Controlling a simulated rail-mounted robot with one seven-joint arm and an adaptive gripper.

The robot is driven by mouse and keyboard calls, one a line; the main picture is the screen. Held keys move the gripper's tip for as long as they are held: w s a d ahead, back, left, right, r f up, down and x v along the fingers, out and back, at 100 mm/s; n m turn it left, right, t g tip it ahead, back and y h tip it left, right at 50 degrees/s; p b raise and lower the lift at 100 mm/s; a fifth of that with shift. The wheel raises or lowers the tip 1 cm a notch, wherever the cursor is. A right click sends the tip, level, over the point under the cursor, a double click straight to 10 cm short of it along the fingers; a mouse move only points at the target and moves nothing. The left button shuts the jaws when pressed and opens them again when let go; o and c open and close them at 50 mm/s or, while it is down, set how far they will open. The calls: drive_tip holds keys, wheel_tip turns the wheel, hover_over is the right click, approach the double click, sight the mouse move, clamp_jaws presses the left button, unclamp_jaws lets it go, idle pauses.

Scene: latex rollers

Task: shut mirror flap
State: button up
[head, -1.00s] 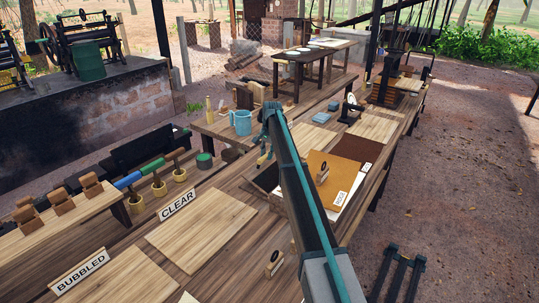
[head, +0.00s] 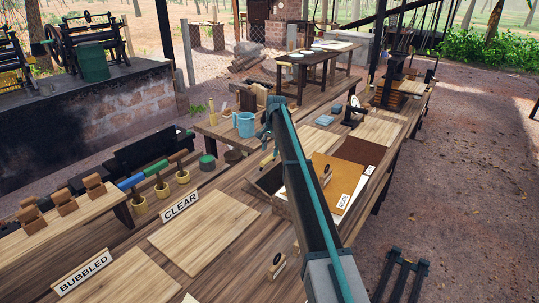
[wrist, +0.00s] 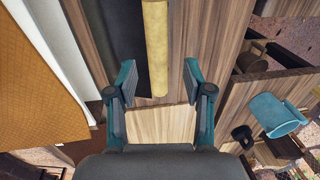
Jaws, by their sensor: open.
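A round pale disc on a black stand (head: 353,110) stands on the far part of the bench in the head view. It may be the mirror, but I cannot make out a flap on it. My gripper (wrist: 158,72) is open. In the head view it hangs over the bench, left of the disc and close to the blue mug. In the wrist view a yellow cylinder (wrist: 155,40) beside a dark panel (wrist: 125,40) lies between and beyond the fingers. I cannot tell whether they touch it. My forearm hides part of the bench.
The blue mug (head: 244,124) stands just left of my gripper and shows in the wrist view (wrist: 278,114). A tan sheet (head: 330,175) lies right of my arm. CLEAR (head: 181,205) and BUBBLED (head: 83,271) signs stand by bare boards. Rollers (head: 160,185) lie at left.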

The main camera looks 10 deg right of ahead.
wheel_tip(320, 180, up, 9)
drive_tip(key=shift+s+d+f, duration=0.2)
drive_tip(key=shift+s+d, duration=0.15)
drive_tip(key=shift+d, duration=0.05)
